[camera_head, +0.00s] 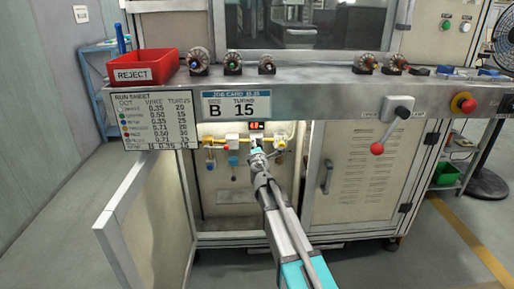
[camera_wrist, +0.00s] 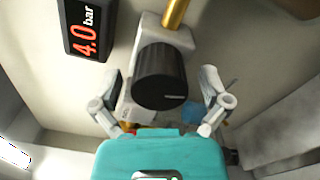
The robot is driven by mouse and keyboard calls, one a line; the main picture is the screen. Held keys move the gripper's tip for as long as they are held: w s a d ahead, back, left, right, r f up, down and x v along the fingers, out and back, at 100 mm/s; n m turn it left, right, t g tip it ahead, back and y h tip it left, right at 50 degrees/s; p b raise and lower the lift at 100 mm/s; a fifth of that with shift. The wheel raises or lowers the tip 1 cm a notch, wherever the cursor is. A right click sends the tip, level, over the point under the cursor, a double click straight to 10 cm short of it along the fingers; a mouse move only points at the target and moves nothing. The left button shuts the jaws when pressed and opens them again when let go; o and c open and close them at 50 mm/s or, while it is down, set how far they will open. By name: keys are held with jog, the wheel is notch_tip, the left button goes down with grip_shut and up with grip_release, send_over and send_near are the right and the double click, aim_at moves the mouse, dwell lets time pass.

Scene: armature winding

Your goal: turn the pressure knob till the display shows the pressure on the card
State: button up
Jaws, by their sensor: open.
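The black round pressure knob (camera_wrist: 163,78) sits on a grey regulator body with a brass pipe, in the middle of the wrist view. A white mark shows on its face. The display (camera_wrist: 85,28) beside it reads 4.0 bar in red; it shows small in the head view (camera_head: 257,126). My gripper (camera_wrist: 163,88) is open, one finger on each side of the knob, with visible gaps. In the head view my gripper (camera_head: 257,150) reaches into the open cabinet and largely hides the knob.
The run sheet (camera_head: 155,121) hangs left of the job card. The cabinet's left door (camera_head: 146,216) stands open; the right door (camera_head: 355,177) is shut. Yellow pipe with valves and gauges (camera_head: 212,142) runs beside my gripper. A red-knobbed lever (camera_head: 377,148) is at right.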

jog(key=s, duration=1.2)
jog(key=shift+s, duration=0.1)
